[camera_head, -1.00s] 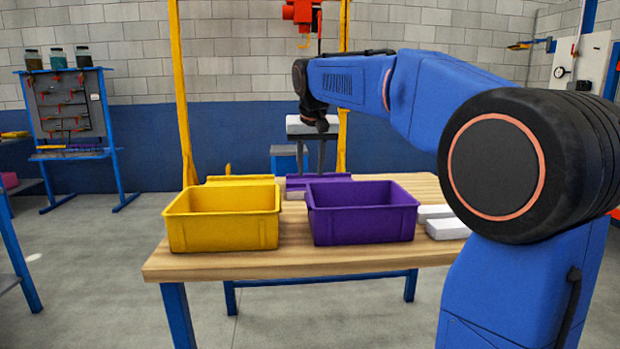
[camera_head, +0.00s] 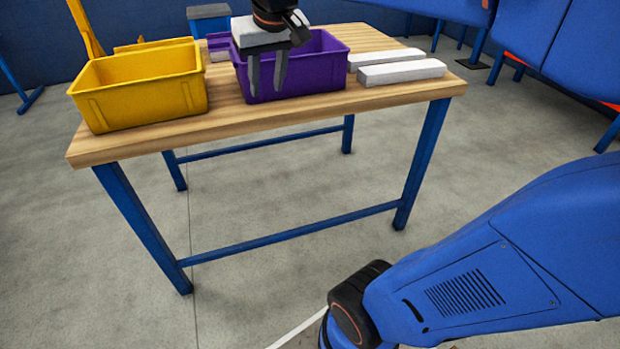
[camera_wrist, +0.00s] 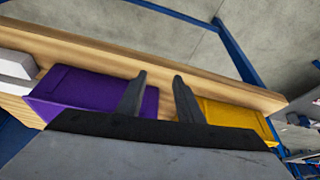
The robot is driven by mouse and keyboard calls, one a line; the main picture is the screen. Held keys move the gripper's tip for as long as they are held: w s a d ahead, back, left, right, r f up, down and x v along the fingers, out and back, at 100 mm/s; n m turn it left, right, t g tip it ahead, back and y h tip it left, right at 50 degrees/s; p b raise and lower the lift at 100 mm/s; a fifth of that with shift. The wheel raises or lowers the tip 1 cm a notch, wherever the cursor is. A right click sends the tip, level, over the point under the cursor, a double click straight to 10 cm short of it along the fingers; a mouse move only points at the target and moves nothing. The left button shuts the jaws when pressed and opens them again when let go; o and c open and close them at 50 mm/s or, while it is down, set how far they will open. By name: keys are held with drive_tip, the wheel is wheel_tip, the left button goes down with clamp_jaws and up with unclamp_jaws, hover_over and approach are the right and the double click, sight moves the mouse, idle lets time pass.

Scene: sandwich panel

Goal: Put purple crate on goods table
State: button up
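The purple crate (camera_head: 322,72) is upright on a wooden-topped table (camera_head: 222,121) with blue legs. I cannot tell whether this is the goods table. My gripper (camera_head: 266,93) is open, fingers pointing down, and overlaps the crate's front left part in the head view. Whether it touches the crate is unclear. In the wrist view the purple crate (camera_wrist: 85,88) lies left of and partly behind the left finger of my gripper (camera_wrist: 160,75). Nothing shows between the fingers. The gripper body hides part of the crate.
A yellow crate (camera_head: 145,103) stands to the left of the purple one on the same table. Two pale blocks (camera_head: 402,72) lie to its right. A narrow wooden strip is bare along the front edge. The floor in front is clear.

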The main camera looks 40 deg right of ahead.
drive_tip(key=s+a+f+n, duration=0.1)
drive_tip(key=s+f, duration=1.5)
drive_tip(key=s, duration=0.1)
drive_tip(key=shift+s+f+y, duration=0.3)
drive_tip(key=shift+s+f, duration=0.05)
drive_tip(key=shift+f, duration=0.05)
